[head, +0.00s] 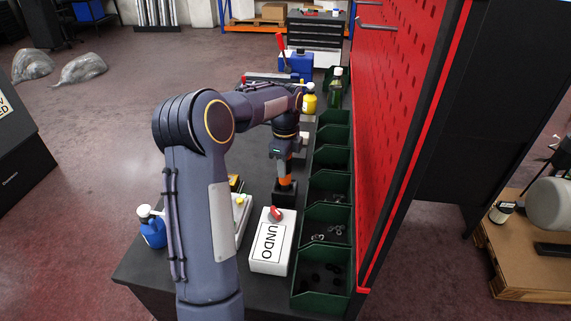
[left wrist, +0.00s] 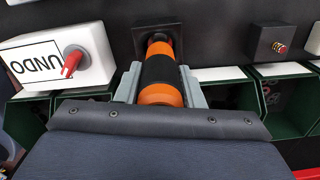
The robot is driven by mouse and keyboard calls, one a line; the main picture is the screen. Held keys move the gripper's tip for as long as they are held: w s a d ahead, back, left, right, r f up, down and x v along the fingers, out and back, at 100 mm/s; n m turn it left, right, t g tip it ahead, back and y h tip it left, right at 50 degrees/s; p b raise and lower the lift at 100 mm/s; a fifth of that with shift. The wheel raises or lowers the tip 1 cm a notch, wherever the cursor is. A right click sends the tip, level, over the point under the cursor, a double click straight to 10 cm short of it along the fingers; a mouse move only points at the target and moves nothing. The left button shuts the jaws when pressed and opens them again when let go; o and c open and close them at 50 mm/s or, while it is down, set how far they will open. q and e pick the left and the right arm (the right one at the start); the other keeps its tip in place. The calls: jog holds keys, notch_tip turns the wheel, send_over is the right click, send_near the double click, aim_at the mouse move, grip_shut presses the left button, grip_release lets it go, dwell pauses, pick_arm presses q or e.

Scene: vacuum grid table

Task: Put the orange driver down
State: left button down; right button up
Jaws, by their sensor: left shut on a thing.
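The orange driver (head: 285,180) has an orange and black handle and stands upright between the fingers of my left gripper (head: 286,158). In the left wrist view the gripper's grey fingers (left wrist: 160,85) are shut on both sides of the driver (left wrist: 157,94). The driver's far end meets a dark square block (left wrist: 170,32), which also shows in the head view (head: 285,194) on the dark table (head: 150,269). I cannot tell how deep the driver sits in it. My right gripper is not in view.
A white UNDO box (head: 271,252) with a red lever stands in front of the block. Green bins (head: 325,222) line the right side under a red pegboard (head: 400,110). A yellow bottle (head: 309,100) and a blue bottle (head: 152,230) stand nearby.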

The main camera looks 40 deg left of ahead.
pick_arm(q)
jog(key=shift+f, duration=0.1)
jog(key=c, duration=1)
grip_release()
jog(key=shift+o, duration=0.2)
